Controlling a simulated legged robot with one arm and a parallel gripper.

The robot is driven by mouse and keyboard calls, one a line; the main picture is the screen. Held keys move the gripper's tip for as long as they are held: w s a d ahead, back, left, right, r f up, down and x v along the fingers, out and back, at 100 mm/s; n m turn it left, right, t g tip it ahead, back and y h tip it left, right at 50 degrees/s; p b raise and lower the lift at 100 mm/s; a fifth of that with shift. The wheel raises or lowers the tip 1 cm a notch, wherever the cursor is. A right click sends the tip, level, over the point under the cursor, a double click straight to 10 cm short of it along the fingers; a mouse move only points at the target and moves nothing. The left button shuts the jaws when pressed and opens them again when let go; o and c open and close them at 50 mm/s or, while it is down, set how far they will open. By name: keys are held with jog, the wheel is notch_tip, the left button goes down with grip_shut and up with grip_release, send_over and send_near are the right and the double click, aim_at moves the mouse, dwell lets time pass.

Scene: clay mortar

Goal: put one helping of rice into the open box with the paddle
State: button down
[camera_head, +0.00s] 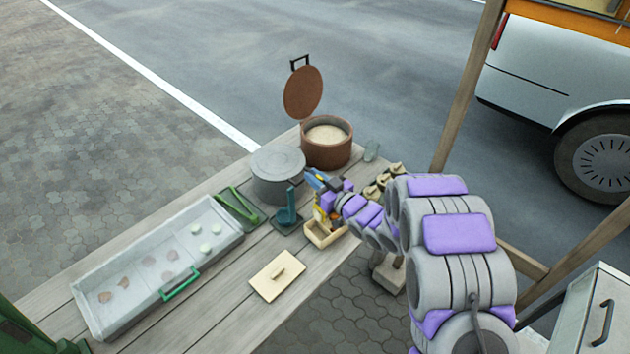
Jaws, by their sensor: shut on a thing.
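The brown pot (313,155) stands open at the back of the table, with white rice (326,134) in it. Its round brown lid (302,92) is tilted up behind it. The open box (325,240) is pale and small and sits in front of my arm; its inside is partly hidden. My gripper (318,188) is above and just behind the box, to the front of the pot. It is shut on the paddle, which is small and mostly hidden here; a yellow piece (319,214) shows below the gripper, over the box. Whether rice is on the paddle cannot be seen.
A grey round pot (278,178) is left of the brown pot. A teal ladle-like tool (288,207) stands left of the box. A pale lid (277,276) lies in front. A long grey tray (150,240) and green tongs (240,205) are left.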

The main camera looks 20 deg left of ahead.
aim_at(315, 205)
jog(key=shift+f, duration=0.15)
jog(key=shift+f+b, duration=1.3)
jog(key=shift+f, duration=0.5)
jog(key=shift+f+b, duration=0.4)
jog(key=shift+f, duration=2.2)
jog(key=shift+s+f, duration=0.1)
jog(key=shift+f, duration=0.45)
notch_tip(315, 205, up, 10)
jog(key=p, duration=0.5)
jog(key=shift+r, duration=0.1)
